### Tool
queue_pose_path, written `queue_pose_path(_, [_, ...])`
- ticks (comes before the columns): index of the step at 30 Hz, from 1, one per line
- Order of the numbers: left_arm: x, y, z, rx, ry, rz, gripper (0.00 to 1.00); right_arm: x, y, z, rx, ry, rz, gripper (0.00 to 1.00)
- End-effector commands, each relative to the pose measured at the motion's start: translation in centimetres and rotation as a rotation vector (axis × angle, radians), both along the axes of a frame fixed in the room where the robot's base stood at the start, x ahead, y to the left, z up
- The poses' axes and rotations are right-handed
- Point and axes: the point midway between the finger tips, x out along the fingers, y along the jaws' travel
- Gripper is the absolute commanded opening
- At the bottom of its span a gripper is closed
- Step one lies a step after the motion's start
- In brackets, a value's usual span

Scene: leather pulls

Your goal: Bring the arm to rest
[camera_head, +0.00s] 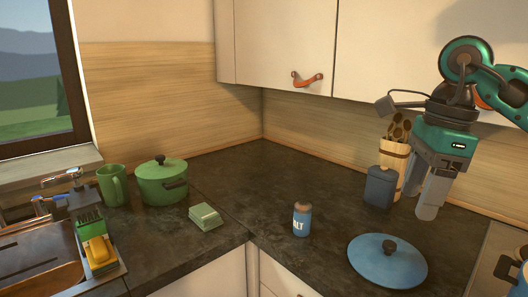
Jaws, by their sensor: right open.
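My right arm comes in from the right edge, and its teal and grey right gripper (434,192) points down above the right part of the dark counter. The right gripper is open with nothing between its fingers. It appears in front of or beside a wooden utensil holder (391,165) and a dark blue canister (380,187); I cannot tell how near it is to them. My left gripper is not in view.
A blue lid (388,263) and a salt shaker (302,219) are on the counter (270,190). A green pot (162,183), a green mug (112,185) and a folded green cloth (205,217) stand left, near the sink (40,255). Cabinets with a leather pull (307,80) hang above.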

Motion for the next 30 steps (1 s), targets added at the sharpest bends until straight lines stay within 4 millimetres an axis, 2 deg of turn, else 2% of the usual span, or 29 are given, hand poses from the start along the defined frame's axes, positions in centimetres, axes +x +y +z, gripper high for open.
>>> queue_pose_path(1, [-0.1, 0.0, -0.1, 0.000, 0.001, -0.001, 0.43, -0.1, 1.6, -1.5, 0.054, 0.025, 0.019, 0.62])
queue_pose_path(3, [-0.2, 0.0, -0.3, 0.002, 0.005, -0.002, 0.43, -0.4, 4.1, -3.1, 0.153, 0.057, 0.039, 0.62])
queue_pose_path(9, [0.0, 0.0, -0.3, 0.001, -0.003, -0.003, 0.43, -2.1, 11.5, -6.8, 0.470, 0.184, 0.053, 0.62])
queue_pose_path(13, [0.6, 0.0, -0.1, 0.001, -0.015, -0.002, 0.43, -4.0, 16.7, -8.2, 0.742, 0.320, 0.007, 0.62])
queue_pose_path(15, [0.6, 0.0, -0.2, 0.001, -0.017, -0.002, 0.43, -5.0, 19.2, -8.4, 0.905, 0.413, -0.049, 0.62])
queue_pose_path(18, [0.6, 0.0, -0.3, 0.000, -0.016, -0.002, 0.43, -5.8, 21.9, -8.2, 1.137, 0.557, -0.166, 0.62])
queue_pose_path(21, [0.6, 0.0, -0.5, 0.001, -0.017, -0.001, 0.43, -5.8, 23.4, -7.8, 1.354, 0.712, -0.324, 0.62])
queue_pose_path(24, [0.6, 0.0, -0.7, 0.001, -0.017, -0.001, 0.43, -4.9, 23.7, -7.9, 1.553, 0.871, -0.523, 0.62])
queue_pose_path(27, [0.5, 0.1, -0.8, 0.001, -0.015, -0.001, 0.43, -3.5, 22.8, -8.9, 1.728, 1.034, -0.761, 0.62])
queue_pose_path(30, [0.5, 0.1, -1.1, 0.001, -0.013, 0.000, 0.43, -2.0, 21.0, -11.3, 1.872, 1.194, -1.038, 0.62])
